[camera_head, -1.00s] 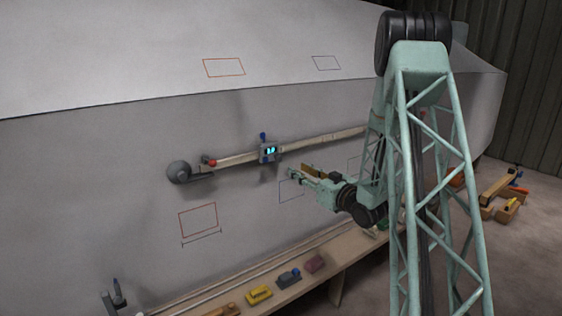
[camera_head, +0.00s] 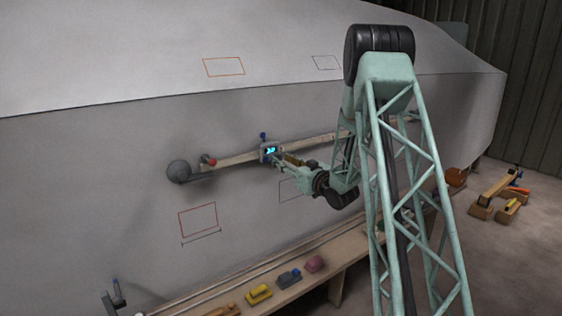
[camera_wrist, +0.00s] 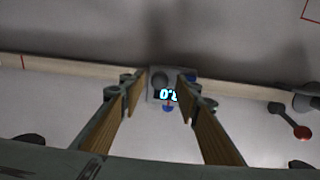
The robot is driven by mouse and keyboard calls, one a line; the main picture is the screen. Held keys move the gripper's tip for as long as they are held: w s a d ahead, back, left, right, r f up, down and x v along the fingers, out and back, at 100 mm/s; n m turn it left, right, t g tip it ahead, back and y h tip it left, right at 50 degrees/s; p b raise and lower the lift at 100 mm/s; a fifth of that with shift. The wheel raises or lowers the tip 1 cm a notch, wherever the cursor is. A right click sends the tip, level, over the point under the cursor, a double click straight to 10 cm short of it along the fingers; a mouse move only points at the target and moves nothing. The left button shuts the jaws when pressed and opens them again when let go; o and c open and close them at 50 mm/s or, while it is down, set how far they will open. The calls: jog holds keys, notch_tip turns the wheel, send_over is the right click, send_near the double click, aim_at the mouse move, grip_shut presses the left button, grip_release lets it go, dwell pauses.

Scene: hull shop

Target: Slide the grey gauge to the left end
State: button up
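The grey gauge (camera_head: 268,152), with a lit cyan display and a blue knob on top, sits on a pale wooden rail (camera_head: 228,160) on the hull side. It stands toward the rail's left part, short of the left end with the red knob (camera_head: 211,162). My gripper (camera_head: 278,161) is at the gauge's right and front side. In the wrist view the gauge (camera_wrist: 160,93) shows between the tips of my open gripper (camera_wrist: 163,82), with room on both sides. I cannot tell whether the tips reach past its front face. The rail's right part is hidden behind my arm.
A dark grey ball (camera_head: 179,171) is at the rail's left end. A bench (camera_head: 300,284) below holds yellow (camera_head: 258,293), blue-grey (camera_head: 289,278) and pink (camera_head: 314,264) blocks. Wooden pieces (camera_head: 497,188) lie on the floor at right.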

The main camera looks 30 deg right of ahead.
jog(key=shift+w+a, duration=0.1)
jog(key=shift+w, duration=0.65)
grip_shut()
